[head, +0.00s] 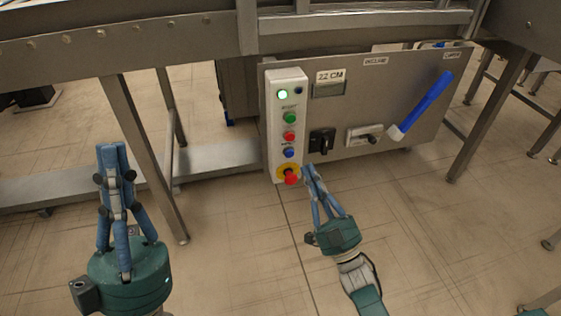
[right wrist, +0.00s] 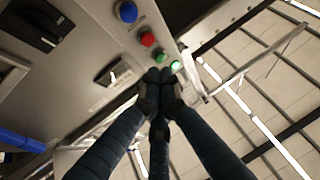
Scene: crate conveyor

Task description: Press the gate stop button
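A white button strip (head: 272,128) is on the left of the grey control panel (head: 345,97). It carries a green button (head: 290,118), a red button (head: 290,135), a blue button (head: 289,152) and a red mushroom button (head: 291,178) on yellow. Their labels are too small to read. My right gripper (head: 312,170) is shut and empty, its tips beside the mushroom button in the head view. In the right wrist view its tips (right wrist: 160,75) overlap the area by the green button (right wrist: 158,58), with the red button (right wrist: 147,39) beyond. Contact cannot be told. My left gripper (head: 112,149) looks shut and empty, far left.
The strip has a lit green lamp (head: 282,94). The panel also holds a display (head: 329,84), a black rotary switch (head: 321,140), another switch (head: 365,136) and a blue-handled lever (head: 425,105). Metal conveyor legs (head: 145,155) stand left of the panel. The floor in front is clear.

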